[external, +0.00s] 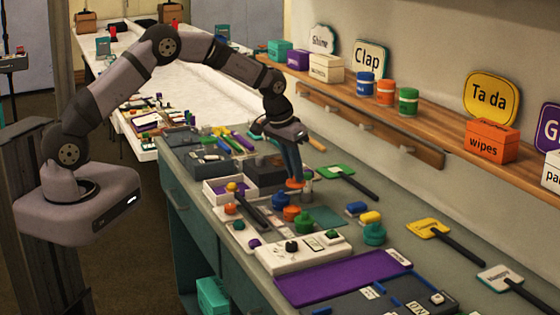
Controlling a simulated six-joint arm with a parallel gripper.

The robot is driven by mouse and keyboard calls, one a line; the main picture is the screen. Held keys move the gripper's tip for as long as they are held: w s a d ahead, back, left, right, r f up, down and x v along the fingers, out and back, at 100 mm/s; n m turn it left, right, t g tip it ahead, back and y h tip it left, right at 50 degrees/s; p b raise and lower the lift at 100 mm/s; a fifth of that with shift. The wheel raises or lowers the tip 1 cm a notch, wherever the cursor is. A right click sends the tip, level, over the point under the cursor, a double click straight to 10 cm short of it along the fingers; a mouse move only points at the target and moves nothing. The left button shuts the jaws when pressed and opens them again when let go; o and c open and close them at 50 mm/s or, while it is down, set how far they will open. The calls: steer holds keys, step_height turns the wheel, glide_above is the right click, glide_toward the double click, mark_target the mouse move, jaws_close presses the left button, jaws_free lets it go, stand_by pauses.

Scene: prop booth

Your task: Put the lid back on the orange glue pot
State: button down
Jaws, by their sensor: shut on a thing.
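My gripper (293,178) points down over the middle of the bench and is shut on a small orange lid (294,184). The lid looks roughly level and is held above the group of small pots. An orange pot (291,213) stands on the bench just below and in front of it, between a blue pot (280,199) and a green pot (303,221). The pot's top is too small to make out clearly. The lid appears apart from the orange pot.
A grey cylinder (307,194) stands close beside the lid. A white tray (228,191) is to the left. Green, yellow and white paddles lie to the right.

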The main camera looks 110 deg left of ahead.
mark_target(288, 183)
steer(key=shift+s+d, duration=0.4)
steer(key=shift+f, duration=0.15)
steer(key=shift+f+b, duration=2.15)
steer(key=shift+f, duration=0.95)
steer(key=shift+f, duration=0.15)
stand_by(0.4)
steer(key=c, duration=1.2)
jaws_free()
steer(key=shift+r+p, duration=2.4)
steer(key=shift+r, duration=1.15)
